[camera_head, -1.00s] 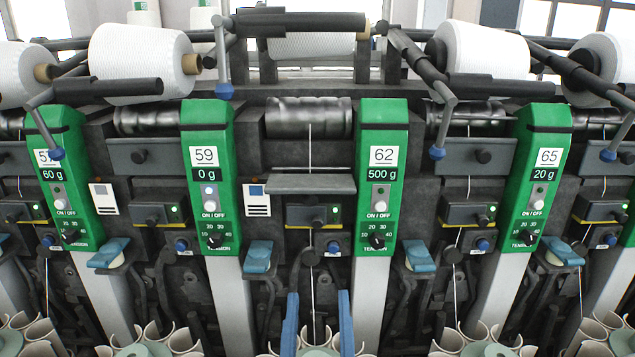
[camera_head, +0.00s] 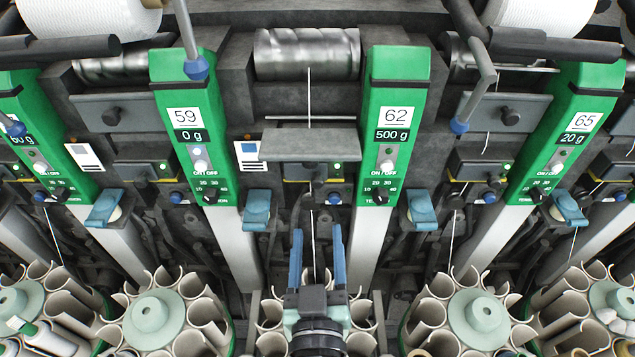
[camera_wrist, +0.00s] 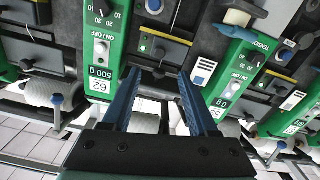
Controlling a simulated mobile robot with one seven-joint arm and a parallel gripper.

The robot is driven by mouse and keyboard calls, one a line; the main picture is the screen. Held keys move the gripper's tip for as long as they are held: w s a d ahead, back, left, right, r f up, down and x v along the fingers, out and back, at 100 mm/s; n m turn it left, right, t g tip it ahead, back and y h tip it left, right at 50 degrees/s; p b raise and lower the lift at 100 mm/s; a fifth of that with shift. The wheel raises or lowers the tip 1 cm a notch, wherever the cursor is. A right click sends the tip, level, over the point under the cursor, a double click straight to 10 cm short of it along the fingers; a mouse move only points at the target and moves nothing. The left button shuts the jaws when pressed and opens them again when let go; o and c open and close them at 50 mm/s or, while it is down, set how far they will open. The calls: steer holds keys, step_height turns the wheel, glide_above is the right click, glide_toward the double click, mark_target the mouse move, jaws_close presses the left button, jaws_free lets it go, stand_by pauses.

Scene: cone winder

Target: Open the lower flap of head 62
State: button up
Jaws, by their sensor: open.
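Head 62 has a green panel (camera_head: 395,125) reading 62 and 500 g, and its flaps are left of it. The lower flap (camera_head: 297,173) is a dark box with a yellow lower edge, partly hidden by a grey plate (camera_head: 309,145) that juts out above it. In the wrist view the lower flap (camera_wrist: 173,46) appears upside down with its round knob and a green light, and looks closed. My gripper (camera_head: 317,232) is open and empty, its blue fingers pointing up below the flap. In the wrist view my gripper (camera_wrist: 160,73) has the flap beyond and between its fingertips.
Blue levers (camera_head: 257,209) (camera_head: 422,210) stand out on both sides below the flaps. Round magazines of pale tubes (camera_head: 155,316) (camera_head: 478,315) flank my arm. A metal drum (camera_head: 307,54) and a thread are above. A white card (camera_head: 251,156) is left of the plate.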

mark_target(318, 186)
steer(key=w+p, duration=0.1)
steer(key=w, duration=0.9)
steer(key=shift+w+p, duration=0.1)
steer(key=shift+p, duration=0.3)
jaws_close()
stand_by(0.9)
